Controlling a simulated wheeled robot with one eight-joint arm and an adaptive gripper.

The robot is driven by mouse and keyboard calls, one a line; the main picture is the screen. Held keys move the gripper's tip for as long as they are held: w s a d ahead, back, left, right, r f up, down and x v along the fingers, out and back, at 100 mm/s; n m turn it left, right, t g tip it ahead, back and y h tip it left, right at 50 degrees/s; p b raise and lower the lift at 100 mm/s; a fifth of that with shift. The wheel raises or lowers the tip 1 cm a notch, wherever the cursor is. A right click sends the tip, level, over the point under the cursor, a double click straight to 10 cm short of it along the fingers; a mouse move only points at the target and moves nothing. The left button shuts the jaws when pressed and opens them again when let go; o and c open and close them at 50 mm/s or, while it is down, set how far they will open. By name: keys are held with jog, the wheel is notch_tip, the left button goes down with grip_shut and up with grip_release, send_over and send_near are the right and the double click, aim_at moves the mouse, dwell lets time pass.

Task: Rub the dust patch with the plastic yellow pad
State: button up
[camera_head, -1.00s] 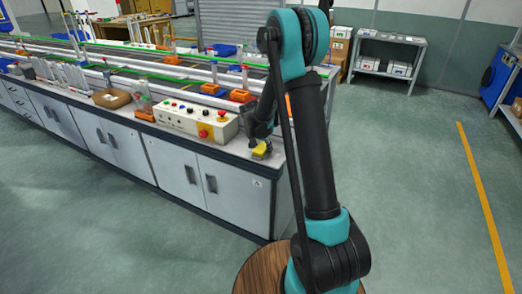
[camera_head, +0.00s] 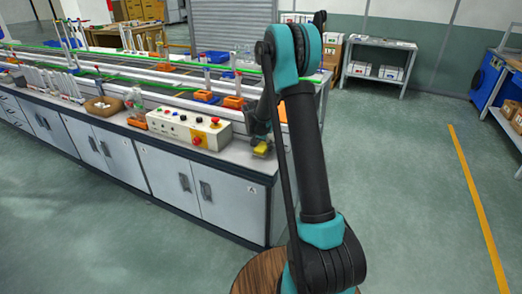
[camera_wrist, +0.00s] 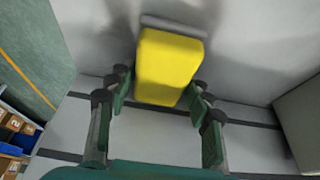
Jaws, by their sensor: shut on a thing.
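The yellow pad (camera_head: 261,149) is at the right end of the workbench top in the head view. It also shows large in the wrist view (camera_wrist: 168,62), with a grey edge along its far side. My gripper (camera_wrist: 157,92) is shut on the near part of the pad, one finger on each side. In the head view my gripper (camera_head: 262,141) is small and partly dark against the bench. The pad is at or just above the grey surface; I cannot tell if it touches. I cannot make out the dust patch for sure; dark smudges near the pad may be shadow.
A control box (camera_head: 188,125) with coloured buttons stands left of the pad on the workbench (camera_head: 225,188). Conveyor rails run behind. Open floor lies to the right.

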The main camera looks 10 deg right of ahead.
jog(key=shift+w+d+r, duration=0.1)
jog(key=shift+w+d, duration=0.15)
jog(key=shift+w, duration=0.1)
jog(key=shift+d+r, duration=0.1)
jog(key=shift+r, duration=2.95)
jog(key=shift+r, duration=0.1)
jog(key=shift+r, duration=1.4)
